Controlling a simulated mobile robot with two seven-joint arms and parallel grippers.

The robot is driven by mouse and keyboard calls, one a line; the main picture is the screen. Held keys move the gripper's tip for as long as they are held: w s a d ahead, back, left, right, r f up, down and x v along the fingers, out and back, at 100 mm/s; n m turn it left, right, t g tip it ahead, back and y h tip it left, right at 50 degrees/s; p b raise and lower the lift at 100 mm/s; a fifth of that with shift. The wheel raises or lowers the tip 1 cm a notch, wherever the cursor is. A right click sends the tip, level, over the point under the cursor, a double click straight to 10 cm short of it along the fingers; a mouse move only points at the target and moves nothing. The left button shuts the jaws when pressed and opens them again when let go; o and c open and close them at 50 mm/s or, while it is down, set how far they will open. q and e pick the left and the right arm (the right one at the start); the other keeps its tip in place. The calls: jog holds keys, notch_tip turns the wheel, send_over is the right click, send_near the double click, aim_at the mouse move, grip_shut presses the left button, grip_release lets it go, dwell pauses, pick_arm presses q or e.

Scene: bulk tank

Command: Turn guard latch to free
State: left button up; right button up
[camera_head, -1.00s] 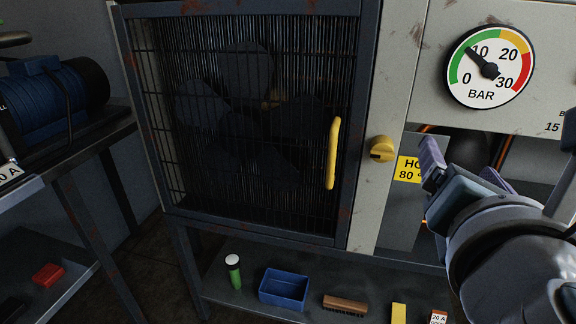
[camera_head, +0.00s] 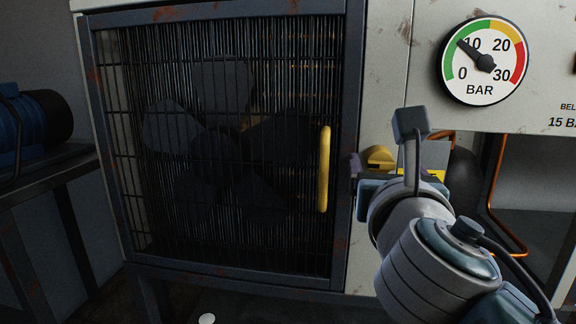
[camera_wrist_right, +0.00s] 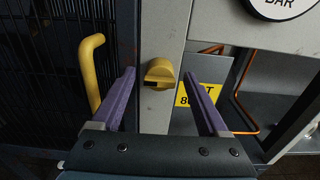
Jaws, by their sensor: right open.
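The guard latch is a round yellow knob (camera_head: 378,157) on the pale post just right of the guard door. In the head view my right gripper (camera_head: 366,170) partly covers its lower part. In the right wrist view the whole latch (camera_wrist_right: 159,74) shows, with a dark slot in its lower left face. My right gripper's two purple fingers (camera_wrist_right: 163,98) are spread on either side of it, open and empty. The latch lies beyond the fingertips, and I see no contact. The mesh guard door (camera_head: 350,60) is closed over a dark fan. My left gripper is not in view.
A yellow door handle (camera_head: 324,170) stands left of the latch, near the left finger. A pressure gauge (camera_head: 484,62) is at upper right. A yellow label (camera_wrist_right: 199,97) and orange pipes (camera_wrist_right: 243,95) lie right of the post.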

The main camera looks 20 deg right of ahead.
jog(key=shift+w+d, duration=0.2)
jog(key=shift+w, duration=0.2)
grip_shut()
dwell(0.4)
